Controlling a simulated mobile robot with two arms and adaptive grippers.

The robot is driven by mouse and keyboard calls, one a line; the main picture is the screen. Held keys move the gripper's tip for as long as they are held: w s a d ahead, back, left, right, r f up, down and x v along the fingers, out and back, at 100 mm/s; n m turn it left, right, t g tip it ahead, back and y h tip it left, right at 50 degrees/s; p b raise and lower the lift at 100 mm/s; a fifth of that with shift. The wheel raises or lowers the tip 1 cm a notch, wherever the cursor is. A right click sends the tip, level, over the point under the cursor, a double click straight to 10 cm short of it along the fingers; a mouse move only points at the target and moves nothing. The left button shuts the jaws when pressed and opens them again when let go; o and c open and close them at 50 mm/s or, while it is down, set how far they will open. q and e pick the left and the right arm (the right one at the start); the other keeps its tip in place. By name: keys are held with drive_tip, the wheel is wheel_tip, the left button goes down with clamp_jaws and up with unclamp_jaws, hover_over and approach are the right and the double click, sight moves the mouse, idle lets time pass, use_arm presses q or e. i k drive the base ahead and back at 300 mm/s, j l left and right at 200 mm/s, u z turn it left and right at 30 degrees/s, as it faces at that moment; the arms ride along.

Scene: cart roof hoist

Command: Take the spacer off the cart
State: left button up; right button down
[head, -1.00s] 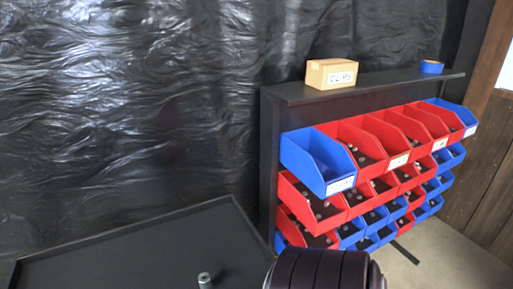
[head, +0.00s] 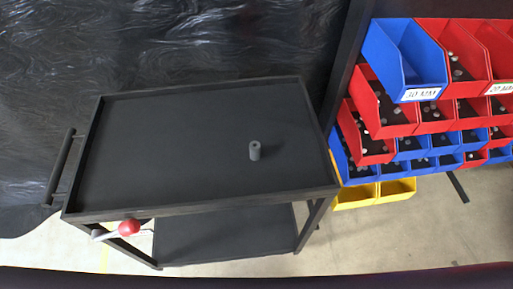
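The spacer (head: 255,151) is a small grey cylinder with a hole in its top. It stands upright on the top tray of the black cart (head: 180,139), right of the tray's middle. The cart has a raised rim, a lower shelf and a handle bar at its left end. Neither of my grippers is in the head view.
A rack of red and blue bins (head: 405,60) holding small parts stands right of the cart, with yellow bins (head: 375,192) at the bottom. A lever with a red knob (head: 129,227) sits at the cart's front left. Black plastic sheeting (head: 180,40) hangs behind.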

sight(254, 146)
drive_tip(key=k+l+u, duration=0.25)
drive_tip(key=l+u, duration=0.15)
drive_tip(key=l, duration=0.15)
drive_tip(key=k+l+u, duration=0.45)
drive_tip(key=i, duration=0.1)
